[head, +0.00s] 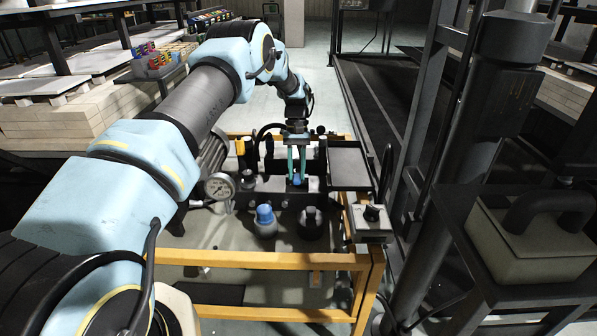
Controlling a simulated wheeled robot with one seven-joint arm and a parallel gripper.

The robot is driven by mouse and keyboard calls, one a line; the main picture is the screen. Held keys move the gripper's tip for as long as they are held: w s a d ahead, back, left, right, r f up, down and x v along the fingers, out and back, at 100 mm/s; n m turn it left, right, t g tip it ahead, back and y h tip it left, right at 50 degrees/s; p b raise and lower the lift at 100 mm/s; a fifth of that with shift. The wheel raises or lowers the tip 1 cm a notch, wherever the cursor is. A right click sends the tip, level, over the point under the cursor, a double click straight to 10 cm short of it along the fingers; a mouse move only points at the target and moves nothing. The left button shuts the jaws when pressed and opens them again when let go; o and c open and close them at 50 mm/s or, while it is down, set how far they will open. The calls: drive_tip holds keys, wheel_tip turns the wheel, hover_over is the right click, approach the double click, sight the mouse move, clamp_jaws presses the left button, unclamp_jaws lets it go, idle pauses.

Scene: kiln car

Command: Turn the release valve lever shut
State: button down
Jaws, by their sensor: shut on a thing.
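My gripper (297,178) reaches down over the hydraulic unit in the middle of the head view. Its two green fingers point downward and are shut on a small blue-ended part, which I take to be the release valve lever (297,181). The fingers hide much of the lever, so its exact angle cannot be told. The dark valve block (260,197) lies around and below the fingertips.
A blue-capped knob (265,214) and a black knob (311,219) stand in front of the block. A pressure gauge (219,186) is at left, a control box (371,219) at right. A yellow frame (270,259) surrounds the unit. A dark flat tray (349,165) sits right of the gripper.

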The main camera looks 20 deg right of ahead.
sight(297, 169)
idle(0.5)
drive_tip(key=c, duration=0.6)
unclamp_jaws()
drive_tip(key=shift+w+r, duration=0.1)
drive_tip(key=v, duration=1)
drive_tip(key=shift+r+b, duration=0.3)
drive_tip(key=shift+b, duration=0.05)
